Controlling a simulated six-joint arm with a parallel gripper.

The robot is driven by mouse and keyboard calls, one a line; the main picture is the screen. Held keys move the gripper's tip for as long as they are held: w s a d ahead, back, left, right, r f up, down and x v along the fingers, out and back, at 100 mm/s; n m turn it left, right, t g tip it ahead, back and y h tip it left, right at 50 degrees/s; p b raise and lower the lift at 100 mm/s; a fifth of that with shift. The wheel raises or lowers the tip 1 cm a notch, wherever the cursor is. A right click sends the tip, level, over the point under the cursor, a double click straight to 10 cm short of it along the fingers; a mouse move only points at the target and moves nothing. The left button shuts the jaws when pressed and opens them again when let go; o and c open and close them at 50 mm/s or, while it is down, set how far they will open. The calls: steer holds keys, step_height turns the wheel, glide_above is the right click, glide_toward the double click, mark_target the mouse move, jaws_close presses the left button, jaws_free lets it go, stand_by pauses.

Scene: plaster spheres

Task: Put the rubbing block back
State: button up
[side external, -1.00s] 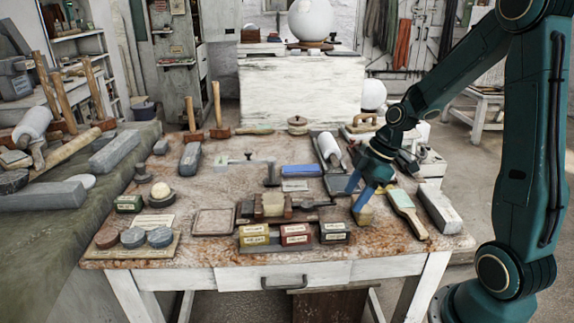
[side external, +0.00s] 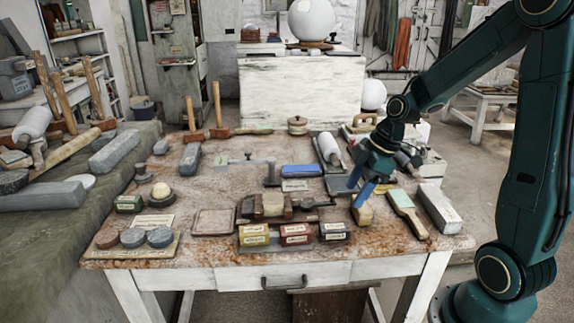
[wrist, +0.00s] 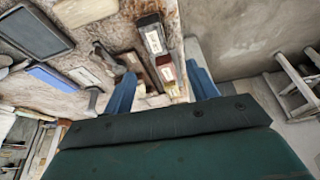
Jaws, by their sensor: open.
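A small tan block (side external: 363,214), which looks like the rubbing block, rests on the right part of the worktable (side external: 215,170). My gripper (side external: 360,188) is open, with its blue fingers just above and beside this block in the side view. Whether a finger touches it I cannot tell. In the wrist view, my gripper (wrist: 163,80) has its two blue fingers apart, with no block clearly held between them.
Yellow, red and dark labelled boxes (side external: 295,235) stand at the front edge. A blue block (side external: 301,170) and a dark tray with a white roller (side external: 330,150) lie behind.

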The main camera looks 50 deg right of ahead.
steer(key=s+a+r+m+t+h, duration=0.2)
steer(key=s+a+r+m, duration=0.6)
steer(key=s+r, duration=0.5)
steer(key=shift+s+a+h, duration=0.4)
steer(key=shift+s+a, duration=0.2)
steer(key=shift+a, duration=0.3)
